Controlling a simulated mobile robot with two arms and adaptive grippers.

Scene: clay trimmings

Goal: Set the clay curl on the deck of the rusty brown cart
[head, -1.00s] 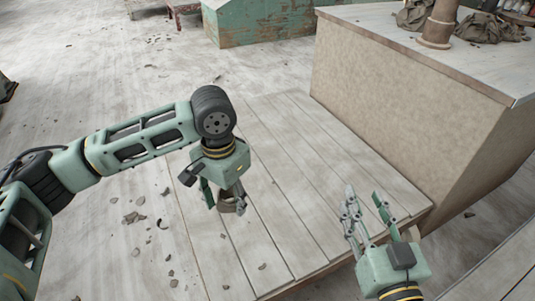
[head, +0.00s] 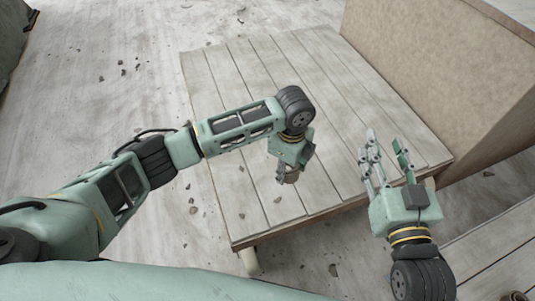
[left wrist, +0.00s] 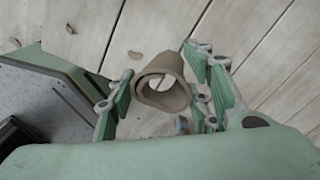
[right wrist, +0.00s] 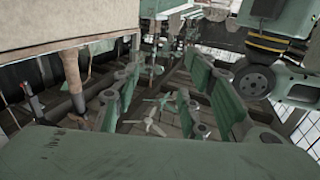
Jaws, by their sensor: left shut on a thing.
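The clay curl (head: 291,177) is a small grey-brown rolled ring. In the left wrist view the curl (left wrist: 172,62) sits between the fingers, its open end facing the camera. My left gripper (head: 285,180) is shut on it, over a low platform of pale planks (head: 235,130); the height above the planks is hard to judge. My right gripper (head: 384,145) is open and empty near the platform's right front corner. Nothing clearly rusty brown shows as a cart in the head view; I cannot tell whether a plank surface (head: 500,255) at the bottom right belongs to it.
A large beige block (head: 440,60) stands along the platform's far right side. Small clay scraps (head: 277,200) lie on the planks and on the pale floor (head: 110,130). A gap of floor separates the platform from the bottom-right planks.

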